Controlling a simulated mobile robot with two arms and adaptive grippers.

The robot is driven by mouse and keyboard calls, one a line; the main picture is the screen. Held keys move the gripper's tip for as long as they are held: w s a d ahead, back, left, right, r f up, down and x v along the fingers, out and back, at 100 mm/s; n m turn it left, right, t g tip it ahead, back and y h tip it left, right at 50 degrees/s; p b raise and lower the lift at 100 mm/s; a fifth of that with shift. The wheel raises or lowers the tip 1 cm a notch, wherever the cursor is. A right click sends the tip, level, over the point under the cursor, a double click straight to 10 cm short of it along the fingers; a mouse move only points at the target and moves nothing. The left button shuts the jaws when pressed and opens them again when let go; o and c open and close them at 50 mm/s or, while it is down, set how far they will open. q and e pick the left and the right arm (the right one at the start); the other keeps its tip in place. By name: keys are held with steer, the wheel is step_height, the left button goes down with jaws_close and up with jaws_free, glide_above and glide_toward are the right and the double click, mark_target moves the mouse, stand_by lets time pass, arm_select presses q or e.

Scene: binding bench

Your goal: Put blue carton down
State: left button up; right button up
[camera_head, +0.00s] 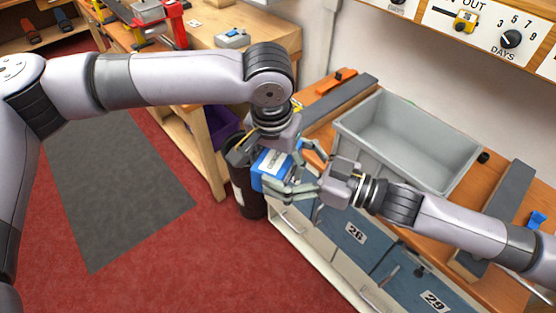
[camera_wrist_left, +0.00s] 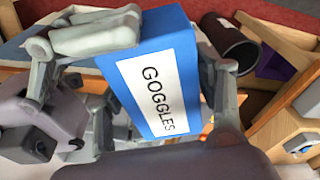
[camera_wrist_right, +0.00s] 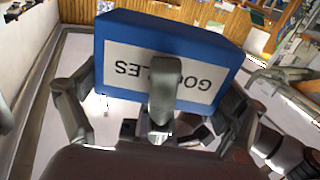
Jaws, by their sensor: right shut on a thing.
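The blue carton (camera_head: 271,165) has a white label reading GOGGLES. It is held in the air between my two grippers, in front of the bench. My right gripper (camera_head: 297,172) is shut on it from the right, with fingers on its sides. My left gripper (camera_head: 268,148) is above and around it, its fingers spread. In the left wrist view the carton (camera_wrist_left: 155,75) stands tilted between those fingers, and a right-gripper finger touches it. In the right wrist view the carton (camera_wrist_right: 215,62) fills the grasp, and a finger hides part of its label.
A grey open bin (camera_head: 410,145) stands on the wooden bench and looks empty. Drawers marked 26 (camera_head: 354,233) and 29 (camera_head: 432,300) are below. A dark waste bin (camera_head: 247,190) stands on the floor under the grippers. A second wooden bench (camera_head: 225,30) is behind.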

arm_select(q)
steer(key=c, duration=0.8)
steer(key=shift+c, duration=0.6)
arm_select(e)
steer(key=o, duration=1)
steer(key=shift+c, duration=0.2)
steer(key=shift+d, duration=0.1)
